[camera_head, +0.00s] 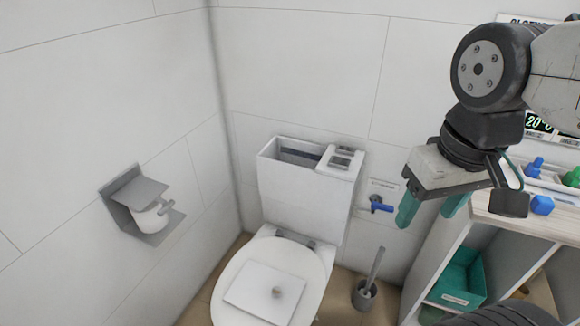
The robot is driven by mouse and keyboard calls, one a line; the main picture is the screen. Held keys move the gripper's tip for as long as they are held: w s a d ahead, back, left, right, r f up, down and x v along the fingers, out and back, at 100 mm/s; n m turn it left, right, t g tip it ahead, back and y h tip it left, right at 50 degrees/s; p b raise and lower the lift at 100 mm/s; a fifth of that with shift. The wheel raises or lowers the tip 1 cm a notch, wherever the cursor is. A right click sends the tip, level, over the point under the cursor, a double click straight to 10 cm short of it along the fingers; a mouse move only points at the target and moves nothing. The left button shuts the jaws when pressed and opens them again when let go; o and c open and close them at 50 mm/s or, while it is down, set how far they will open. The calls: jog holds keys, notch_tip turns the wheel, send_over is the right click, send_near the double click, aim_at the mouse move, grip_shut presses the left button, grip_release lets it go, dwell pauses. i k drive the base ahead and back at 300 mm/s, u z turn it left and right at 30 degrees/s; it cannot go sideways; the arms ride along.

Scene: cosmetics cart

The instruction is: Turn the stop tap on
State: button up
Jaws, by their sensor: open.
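The stop tap (381,207) has a blue handle and sits on a short pipe low on the back wall, just right of the toilet cistern. Its handle points to the right, roughly level. A small label (383,186) is on the wall above it. My gripper (428,212) hangs from the upper right with its teal fingers pointing down. It is open and empty. In the picture its fingers are just right of the tap, and it appears nearer to the camera, apart from the tap.
The toilet cistern (300,205) is open on top, with its lid piece (341,162) at the right end. A toilet brush (368,285) stands on the floor below the tap. A shelf cart (480,232) with bottles stands at the right. A paper holder (140,203) is on the left wall.

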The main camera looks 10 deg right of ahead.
aim_at(375, 205)
jog(key=u, duration=0.55)
jog(key=k, duration=1.3)
jog(key=z, duration=0.2)
jog(key=i, duration=0.7)
jog(key=z, duration=0.45)
jog(key=i, duration=1.1)
jog(key=u, duration=0.55)
